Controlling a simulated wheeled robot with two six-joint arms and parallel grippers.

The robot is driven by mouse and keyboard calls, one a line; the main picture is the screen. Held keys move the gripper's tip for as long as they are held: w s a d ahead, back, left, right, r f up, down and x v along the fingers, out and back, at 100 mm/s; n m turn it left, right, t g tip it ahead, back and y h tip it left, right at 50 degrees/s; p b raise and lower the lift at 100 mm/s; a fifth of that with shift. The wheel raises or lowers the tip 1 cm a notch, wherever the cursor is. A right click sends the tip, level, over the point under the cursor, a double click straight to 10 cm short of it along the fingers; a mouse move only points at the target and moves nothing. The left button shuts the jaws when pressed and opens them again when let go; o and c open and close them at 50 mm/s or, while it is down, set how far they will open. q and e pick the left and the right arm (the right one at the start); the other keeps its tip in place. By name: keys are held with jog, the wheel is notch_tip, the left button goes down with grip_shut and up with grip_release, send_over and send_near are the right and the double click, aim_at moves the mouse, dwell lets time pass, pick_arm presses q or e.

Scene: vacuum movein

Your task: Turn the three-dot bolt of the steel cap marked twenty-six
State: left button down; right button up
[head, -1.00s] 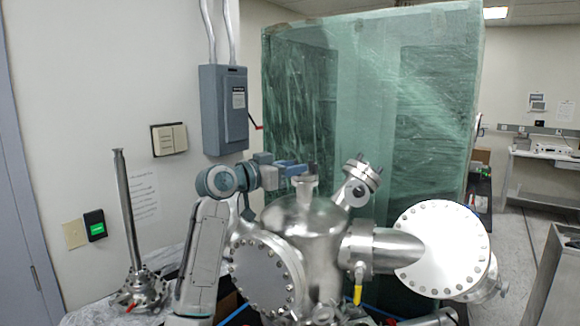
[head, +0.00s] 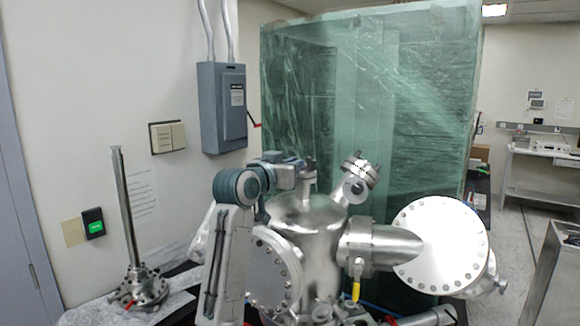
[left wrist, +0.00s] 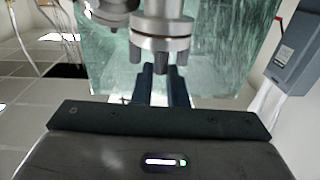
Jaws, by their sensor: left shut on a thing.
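A small steel cap with bolts sits on the top port (head: 309,184) of the steel chamber (head: 310,222). In the left wrist view the cap (left wrist: 162,28) shows large, with several bolts sticking out of it. My left gripper (head: 306,165) is at this cap in the head view. In the left wrist view its two dark fingers (left wrist: 160,78) are shut on one bolt (left wrist: 160,58) at the cap's edge. The fingers partly hide that bolt. I cannot read a number or dots on the cap. My right gripper is not in view.
An angled port with a bolted flange (head: 362,170) stands close right of my gripper. A large round flange (head: 440,246) is farther right. A tall steel rod on a bolted base (head: 138,285) stands at left. A wrapped green crate (head: 420,110) is behind.

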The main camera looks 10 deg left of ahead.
pick_arm(q)
jog(key=n+y, duration=0.1)
jog(key=y, duration=0.1)
jog(key=d+n+t+y, duration=0.1)
jog(key=n+y, duration=0.1)
jog(key=shift+s, duration=0.1)
jog(key=n+y+b, duration=0.1)
jog(key=y, duration=0.2)
jog(key=shift+d+f+n, duration=0.1)
jog(key=shift+d+n, duration=0.05)
jog(key=shift+n, duration=0.15)
jog(key=n+g+y+b, duration=0.1)
jog(key=n+y+b, duration=0.1)
jog(key=y+b, duration=0.1)
jog(key=n+g+y+b, duration=0.1)
jog(key=n+y+b, duration=0.1)
jog(key=b, duration=0.4)
jog(key=d+n+g+y+b, duration=0.1)
jog(key=n+y+b, duration=0.1)
jog(key=y+b, duration=0.2)
jog(key=shift+w+f+n+g+y+b, duration=0.2)
jog(key=shift+w+n+g+y+b, duration=0.05)
jog(key=shift+n+g+y+b, duration=0.1)
jog(key=shift+d+r+n+g+y+b, duration=0.15)
jog(key=shift+n+g+y+b, duration=0.25)
jog(key=shift+b, duration=0.45)
jog(key=shift+r, duration=0.1)
